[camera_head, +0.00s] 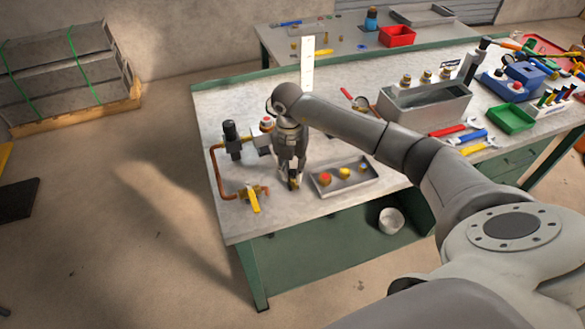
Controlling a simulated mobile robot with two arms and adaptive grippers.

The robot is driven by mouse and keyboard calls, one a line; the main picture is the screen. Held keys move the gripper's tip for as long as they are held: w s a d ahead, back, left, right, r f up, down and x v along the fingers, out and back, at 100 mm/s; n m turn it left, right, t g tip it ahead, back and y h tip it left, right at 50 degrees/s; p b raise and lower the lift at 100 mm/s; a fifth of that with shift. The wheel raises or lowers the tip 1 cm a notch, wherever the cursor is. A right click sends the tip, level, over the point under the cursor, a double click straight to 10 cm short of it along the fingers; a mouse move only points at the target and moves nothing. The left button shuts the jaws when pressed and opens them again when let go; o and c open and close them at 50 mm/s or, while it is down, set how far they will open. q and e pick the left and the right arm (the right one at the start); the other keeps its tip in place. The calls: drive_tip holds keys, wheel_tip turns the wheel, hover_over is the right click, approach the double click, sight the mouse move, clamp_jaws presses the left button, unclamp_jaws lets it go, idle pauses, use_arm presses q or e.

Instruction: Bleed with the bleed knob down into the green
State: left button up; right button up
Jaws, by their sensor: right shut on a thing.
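My right gripper (293,180) reaches down to the near left part of the workbench. It is shut on a small dark and brass-coloured piece, which looks like the bleed knob; the fingers hide most of it. Copper pipe (216,170) runs to the left of the gripper, with a yellow-handled valve (253,200) at its near end. A black upright fitting (232,140) stands behind the valve. A white upright strip (307,67) rises behind my wrist. I cannot make out a green zone or a gauge reading; my arm covers part of the tank. My left gripper is not in view.
A grey tray (324,192) with red and yellow caps lies just right of the gripper. A grey bin (430,108), wrenches (472,137) and a green box (511,118) stand farther right. A second bench (345,48) is behind.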

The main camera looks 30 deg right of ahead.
sight(290, 172)
idle(0.4)
drive_tip(key=o, duration=1)
drive_tip(key=shift+o, duration=0.2)
drive_tip(key=shift+r, duration=0.1)
wheel_tip(290, 172, up, 12)
drive_tip(key=shift+w+a, duration=0.15)
drive_tip(key=shift+w, duration=0.05)
